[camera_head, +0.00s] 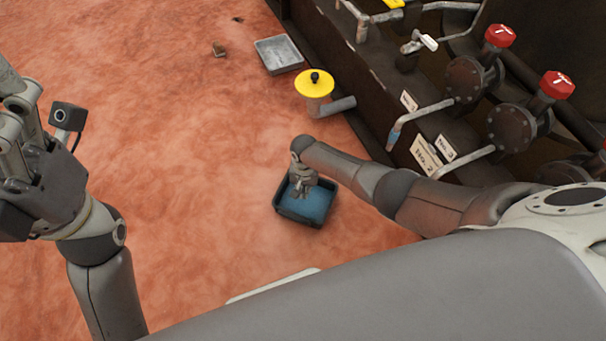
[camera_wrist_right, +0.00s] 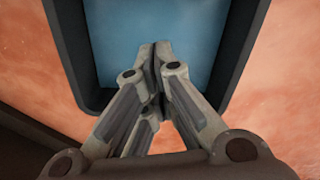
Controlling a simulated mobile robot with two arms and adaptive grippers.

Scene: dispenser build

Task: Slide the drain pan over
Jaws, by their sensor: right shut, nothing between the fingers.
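The drain pan (camera_head: 306,207) is a dark square pan with a blue inside, on the reddish floor in the middle of the head view. It fills the top of the right wrist view, where its dark rim (camera_wrist_right: 232,60) and blue inside show. My right gripper (camera_head: 301,192) points down over the pan's far part. Its fingertips (camera_wrist_right: 154,48) are shut together with nothing between them, over the blue inside. I cannot tell whether they touch the pan. My left arm (camera_head: 60,190) is raised at the left edge; its fingertips do not show clearly.
A grey metal tray (camera_head: 279,54) lies farther back on the floor. A yellow-topped funnel (camera_head: 315,85) stands beside the dark rig. Red-handled valves (camera_head: 499,36), pipes and number labels (camera_head: 425,155) line the rig at the right. The floor left of the pan is clear.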

